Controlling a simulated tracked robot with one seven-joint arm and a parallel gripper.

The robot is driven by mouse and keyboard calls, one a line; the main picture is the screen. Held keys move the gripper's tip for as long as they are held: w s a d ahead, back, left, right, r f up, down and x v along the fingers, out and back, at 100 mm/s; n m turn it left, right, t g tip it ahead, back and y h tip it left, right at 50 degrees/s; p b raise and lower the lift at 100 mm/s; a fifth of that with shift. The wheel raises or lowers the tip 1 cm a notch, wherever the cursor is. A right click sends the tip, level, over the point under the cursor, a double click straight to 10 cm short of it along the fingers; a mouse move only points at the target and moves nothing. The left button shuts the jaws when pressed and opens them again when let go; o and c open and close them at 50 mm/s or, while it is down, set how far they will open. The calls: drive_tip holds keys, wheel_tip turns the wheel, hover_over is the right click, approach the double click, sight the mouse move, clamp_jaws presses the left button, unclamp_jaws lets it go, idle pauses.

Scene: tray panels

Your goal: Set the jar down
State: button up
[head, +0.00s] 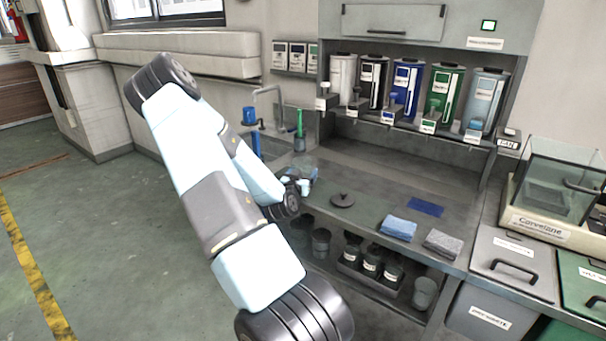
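My gripper (303,186) is over the left end of the grey counter (350,172), largely hidden behind my own wrist. A small clear, bluish thing (302,172), possibly the jar, shows just beyond it. I cannot tell whether the gripper touches or holds it, or whether it rests on the counter. The fingers are too small and covered to tell open from shut. A dark round lid with a knob (342,200) lies on the counter to the right of my gripper.
A blue cloth (398,228), a grey cloth (443,244) and a flat blue mat (425,207) lie to the right. Several canister dispensers (407,88) line the back. A sink tap (268,105) stands at the left. The counter's middle is clear. Dark containers (370,262) stand below.

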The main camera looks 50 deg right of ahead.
drive_tip(key=shift+f, duration=0.15)
drive_tip(key=o, duration=1.2)
drive_tip(key=shift+w, duration=0.1)
drive_tip(key=shift+c, duration=0.2)
drive_tip(key=shift+a, duration=0.1)
